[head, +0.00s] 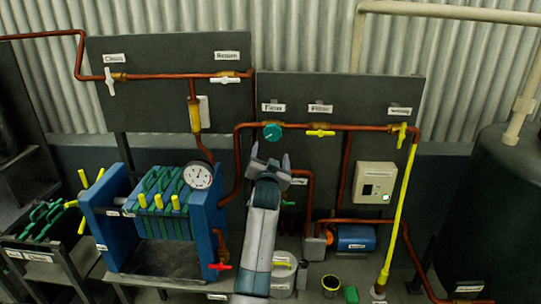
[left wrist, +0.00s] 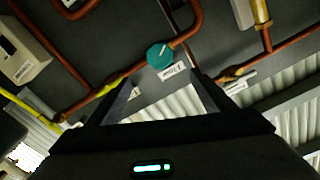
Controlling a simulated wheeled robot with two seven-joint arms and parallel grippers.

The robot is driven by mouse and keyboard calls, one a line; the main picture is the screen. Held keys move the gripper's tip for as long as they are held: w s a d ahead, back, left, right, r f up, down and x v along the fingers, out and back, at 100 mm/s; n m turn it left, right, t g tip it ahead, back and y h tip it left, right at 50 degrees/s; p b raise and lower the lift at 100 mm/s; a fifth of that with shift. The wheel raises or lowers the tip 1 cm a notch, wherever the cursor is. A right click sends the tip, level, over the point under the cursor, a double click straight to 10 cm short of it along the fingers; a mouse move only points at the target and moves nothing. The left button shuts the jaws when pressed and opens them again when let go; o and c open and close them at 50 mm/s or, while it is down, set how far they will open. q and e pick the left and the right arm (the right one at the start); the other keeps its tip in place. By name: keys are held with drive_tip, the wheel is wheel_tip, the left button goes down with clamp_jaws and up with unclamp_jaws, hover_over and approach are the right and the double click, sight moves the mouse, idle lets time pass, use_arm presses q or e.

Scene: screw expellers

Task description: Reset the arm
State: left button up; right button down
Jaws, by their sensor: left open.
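My left gripper (head: 268,162) is raised in the middle of the head view, in front of the dark panel and just below the teal round valve knob (head: 272,132). Its fingers are apart with nothing between them. In the left wrist view the open fingers (left wrist: 165,90) point toward the panel, and the teal knob (left wrist: 160,55) shows beyond them, apart from the fingertips. My left arm reaches up from the bottom edge of the head view. My right gripper does not show in either view.
Copper pipes with white and yellow valve handles (head: 320,132) run across the panels. A blue filter press (head: 155,215) with a gauge (head: 199,176) stands left of my arm. A control box (head: 375,183), yellow pipe (head: 401,215) and dark tank (head: 495,220) are at right.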

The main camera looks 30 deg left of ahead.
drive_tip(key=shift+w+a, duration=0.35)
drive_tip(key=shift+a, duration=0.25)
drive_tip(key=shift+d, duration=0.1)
